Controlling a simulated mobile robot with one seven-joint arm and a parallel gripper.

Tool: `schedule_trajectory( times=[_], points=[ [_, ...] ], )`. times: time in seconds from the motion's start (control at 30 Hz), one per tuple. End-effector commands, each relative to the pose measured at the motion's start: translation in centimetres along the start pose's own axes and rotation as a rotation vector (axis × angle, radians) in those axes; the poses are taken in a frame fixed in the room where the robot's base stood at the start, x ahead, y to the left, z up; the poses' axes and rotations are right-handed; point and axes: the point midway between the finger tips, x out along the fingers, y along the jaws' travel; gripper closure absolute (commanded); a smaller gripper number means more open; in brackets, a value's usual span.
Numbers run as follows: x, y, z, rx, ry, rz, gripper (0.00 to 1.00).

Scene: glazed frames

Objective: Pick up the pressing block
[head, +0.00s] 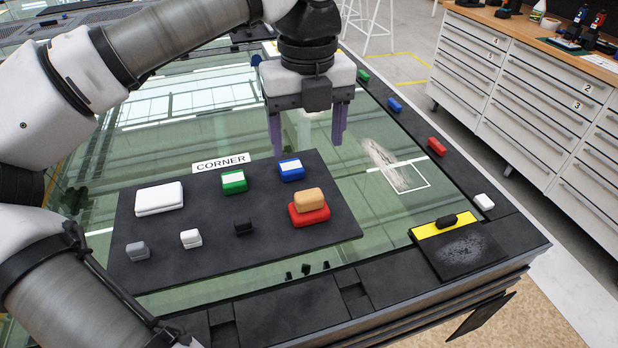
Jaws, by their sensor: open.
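My gripper (307,132) points down over the glass, beyond the back edge of the dark mat (250,250). Its two purple fingers are wide apart with nothing between them. On the mat, a tan block (309,197) rests on a red block (310,215) at the right. A blue block (291,170) and a green block (234,181), each with a white top label, lie at the back. The blue one is nearest below the gripper. No visible label says which is the pressing block.
A white block (159,198) and small grey (138,251), white (191,238) and black (243,227) pieces share the mat. A "CORNER" label (221,163) lies behind. Small colored blocks line the right table edge. A white corner outline (408,188) marks the glass near a whitish smear.

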Motion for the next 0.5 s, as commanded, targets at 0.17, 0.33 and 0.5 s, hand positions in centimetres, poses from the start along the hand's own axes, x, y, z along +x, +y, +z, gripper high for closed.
schedule_trajectory(
  times=[0.17,0.33,0.5],
  points=[
    [0.6,0.1,0.0,-0.001,0.002,0.001,0.29],
    [3.5,0.0,-0.1,0.002,0.004,0.001,0.29],
    [6.7,0.0,0.0,0.001,0.003,0.000,0.29]
  ],
)
